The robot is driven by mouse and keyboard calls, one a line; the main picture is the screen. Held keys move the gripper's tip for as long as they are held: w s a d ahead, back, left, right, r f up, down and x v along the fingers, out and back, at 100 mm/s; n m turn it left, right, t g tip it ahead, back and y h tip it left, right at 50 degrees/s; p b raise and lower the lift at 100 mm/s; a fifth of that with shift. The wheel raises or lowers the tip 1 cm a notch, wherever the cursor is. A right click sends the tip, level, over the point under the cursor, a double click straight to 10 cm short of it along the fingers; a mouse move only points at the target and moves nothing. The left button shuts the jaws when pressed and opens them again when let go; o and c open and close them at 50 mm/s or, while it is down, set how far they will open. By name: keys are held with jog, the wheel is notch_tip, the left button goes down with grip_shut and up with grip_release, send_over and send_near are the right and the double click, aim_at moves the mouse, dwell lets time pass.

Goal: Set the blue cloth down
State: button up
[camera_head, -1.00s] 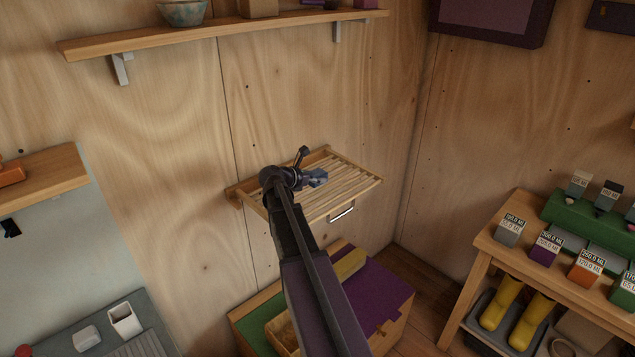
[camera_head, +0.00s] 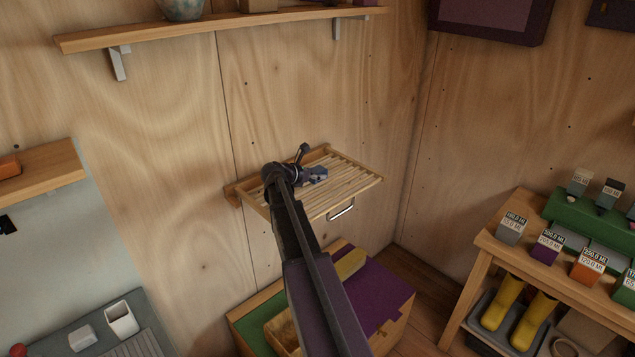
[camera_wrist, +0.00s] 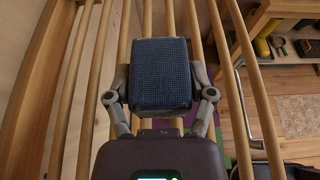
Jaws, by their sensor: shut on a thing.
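The blue cloth (camera_wrist: 160,75) is a dark blue, woven, folded block in the wrist view. My gripper (camera_wrist: 160,100) is shut on it, one finger pressed to each side. Below it run the wooden bars of a slatted rack (camera_wrist: 206,30). In the head view the rack (camera_head: 350,180) is fixed to the plywood wall, and my gripper (camera_head: 316,174) is over its left-middle part with the cloth. I cannot tell whether the cloth touches the bars.
A metal handle (camera_head: 341,209) is on the rack's front edge. A long shelf (camera_head: 230,22) is on the wall above. A purple-topped cabinet (camera_head: 385,290) stands below. A wooden table (camera_head: 487,246) with labelled cartons is at the right. The rack's right half looks bare.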

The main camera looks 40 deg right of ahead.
jog(key=shift+f+b, duration=0.65)
jog(key=shift+f, duration=0.35)
jog(key=shift+f, duration=0.15)
jog(key=o, duration=1)
jog(key=shift+a+r+p, duration=0.3)
jog(key=shift+a+r, duration=0.15)
jog(key=shift+a, duration=0.1)
jog(key=p+v, duration=0.3)
jog(key=v, duration=0.6)
jog(key=shift+a+r+p, duration=0.1)
jog(key=shift+a+p, duration=0.2)
jog(key=shift+p, duration=0.05)
jog(key=shift+s+a+r, duration=0.1)
jog(key=shift+a+r, duration=0.05)
jog(key=shift+a, duration=0.45)
